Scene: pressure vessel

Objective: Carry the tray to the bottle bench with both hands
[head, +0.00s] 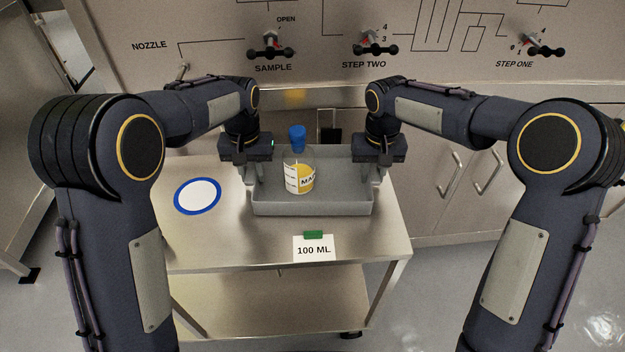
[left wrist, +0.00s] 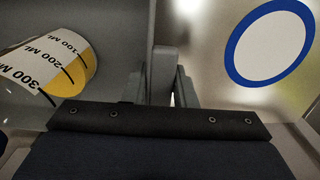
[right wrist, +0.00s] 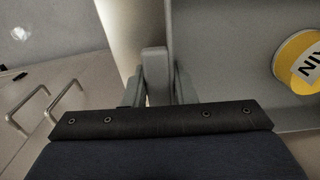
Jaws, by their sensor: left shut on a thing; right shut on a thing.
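The grey tray (head: 312,208) is at the steel bench (head: 205,250) with a 100 ML card; I cannot tell whether it rests on the top or hangs just above it. A bottle (head: 299,175) with a blue cap and yellow contents stands upright in the tray. My left gripper (head: 250,176) is shut on the tray's left wall, also seen in the left wrist view (left wrist: 162,75). My right gripper (head: 376,174) is shut on the tray's right wall, also seen in the right wrist view (right wrist: 155,75). The fingertips are partly hidden by the gripper bodies in the head view.
A blue-ringed white disc (head: 198,195) lies on the bench left of the tray. The 100 ML card (head: 313,248) with a green clip is at the front edge. Behind stands a panel with valve handles (head: 270,46). Cabinet handles (head: 487,172) are at the right.

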